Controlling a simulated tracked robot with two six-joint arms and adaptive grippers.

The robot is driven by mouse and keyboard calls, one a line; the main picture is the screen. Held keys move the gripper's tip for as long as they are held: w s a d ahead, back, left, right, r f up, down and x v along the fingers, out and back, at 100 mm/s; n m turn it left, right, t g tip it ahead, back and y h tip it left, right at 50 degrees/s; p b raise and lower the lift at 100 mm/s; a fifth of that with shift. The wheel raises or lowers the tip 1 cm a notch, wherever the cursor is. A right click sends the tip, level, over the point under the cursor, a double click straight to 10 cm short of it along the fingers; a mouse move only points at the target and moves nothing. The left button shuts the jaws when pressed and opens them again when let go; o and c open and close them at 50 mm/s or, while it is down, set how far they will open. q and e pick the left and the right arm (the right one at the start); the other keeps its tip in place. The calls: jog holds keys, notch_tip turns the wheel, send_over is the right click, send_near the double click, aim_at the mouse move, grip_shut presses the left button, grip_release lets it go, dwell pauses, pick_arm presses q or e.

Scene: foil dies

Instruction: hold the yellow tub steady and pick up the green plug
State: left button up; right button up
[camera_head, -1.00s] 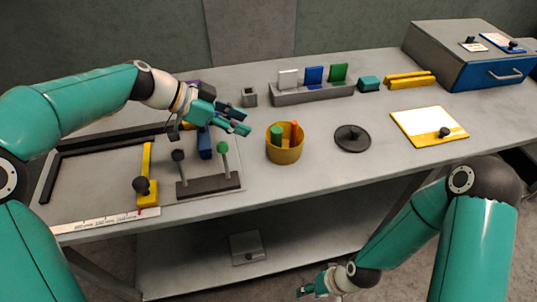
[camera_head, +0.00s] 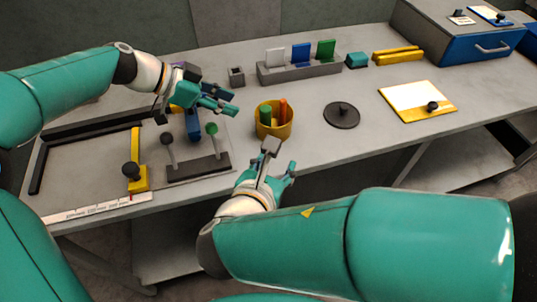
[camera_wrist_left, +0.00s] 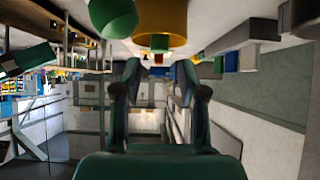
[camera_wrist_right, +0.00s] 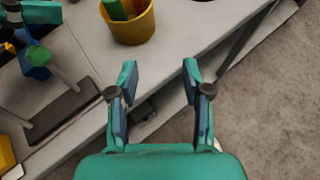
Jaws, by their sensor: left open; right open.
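The yellow tub (camera_head: 273,131) stands upright on the bench. The green plug (camera_head: 265,114) stands in it, left of an orange plug (camera_head: 283,108). My left gripper (camera_head: 225,99) is open and empty, up and left of the tub, apart from it. My right gripper (camera_head: 281,160) is open and empty just in front of the tub, near the bench's front edge. The right wrist view shows the tub (camera_wrist_right: 135,30) and green plug (camera_wrist_right: 115,9) beyond the open fingers (camera_wrist_right: 160,72). The left wrist view appears upside down, with the tub (camera_wrist_left: 170,22) at its top.
A dark stand with levers, one with a green knob (camera_head: 211,128), is left of the tub. A dark round lid (camera_head: 342,116) lies to its right. Behind are a grey rack (camera_head: 300,72) of coloured cards and a small grey cup (camera_head: 236,76). Bench space between tub and lid is clear.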

notch_tip(320, 180, up, 3)
jog(key=a+t, duration=0.1)
send_near(291, 115)
jog(key=shift+n, duration=0.4)
jog(key=x, duration=0.4)
jog(key=shift+w+d, duration=0.15)
jog(key=shift+w, duration=0.15)
grip_shut()
jog(key=shift+f, duration=0.1)
